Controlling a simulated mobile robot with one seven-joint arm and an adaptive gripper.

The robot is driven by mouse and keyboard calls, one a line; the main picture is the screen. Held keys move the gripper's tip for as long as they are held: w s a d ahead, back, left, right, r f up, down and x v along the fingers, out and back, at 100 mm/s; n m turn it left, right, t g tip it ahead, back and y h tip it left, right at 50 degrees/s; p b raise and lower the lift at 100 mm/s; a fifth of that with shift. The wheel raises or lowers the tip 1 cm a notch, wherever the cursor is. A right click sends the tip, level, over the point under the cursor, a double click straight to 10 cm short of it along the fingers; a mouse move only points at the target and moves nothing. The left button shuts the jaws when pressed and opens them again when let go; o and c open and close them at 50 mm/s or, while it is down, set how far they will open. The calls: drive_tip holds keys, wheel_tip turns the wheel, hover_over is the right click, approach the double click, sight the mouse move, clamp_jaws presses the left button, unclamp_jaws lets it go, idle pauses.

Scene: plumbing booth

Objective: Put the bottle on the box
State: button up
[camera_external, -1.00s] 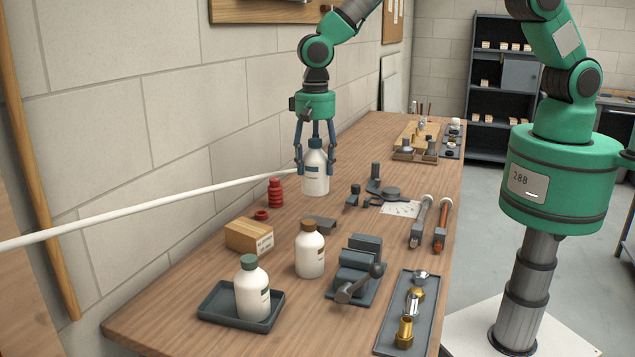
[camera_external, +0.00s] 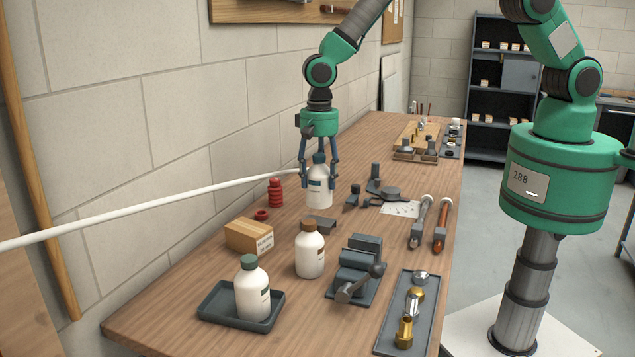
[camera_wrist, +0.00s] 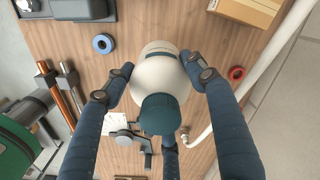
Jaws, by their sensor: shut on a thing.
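My gripper (camera_external: 318,183) is shut on a white bottle (camera_external: 319,194) with a dark blue cap. It holds the bottle upright beside the wall side of the bench; I cannot tell the exact gap under its base. In the wrist view the held bottle (camera_wrist: 158,80) shows from above between the fingers. The cardboard box (camera_external: 247,236) lies on the bench, nearer the camera and left of the held bottle. Its top is bare. The box (camera_wrist: 247,10) also shows at the top right of the wrist view, apart from the bottle.
A brown-capped bottle (camera_external: 310,252) stands right of the box. A green-capped bottle (camera_external: 252,292) stands in a grey tray (camera_external: 212,312). A red ribbed part (camera_external: 275,192) and a white pipe (camera_external: 150,208) are near the held bottle. A vise (camera_external: 357,268) stands at the right.

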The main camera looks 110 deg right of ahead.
drive_tip(key=w+d+f+p, duration=0.1)
drive_tip(key=w+d, duration=0.3)
drive_tip(key=w, duration=1.1)
drive_tip(key=shift+w+d+f+p, duration=0.15)
drive_tip(key=shift+w+d+p, duration=0.1)
drive_tip(key=shift+p, duration=0.55)
drive_tip(key=shift+f, duration=0.1)
drive_tip(key=shift+f+p, duration=0.5)
drive_tip(key=shift+f, duration=1.2)
drive_tip(key=shift+s+f, duration=0.1)
drive_tip(key=o, duration=1.6)
drive_tip(key=shift+c, duration=0.2)
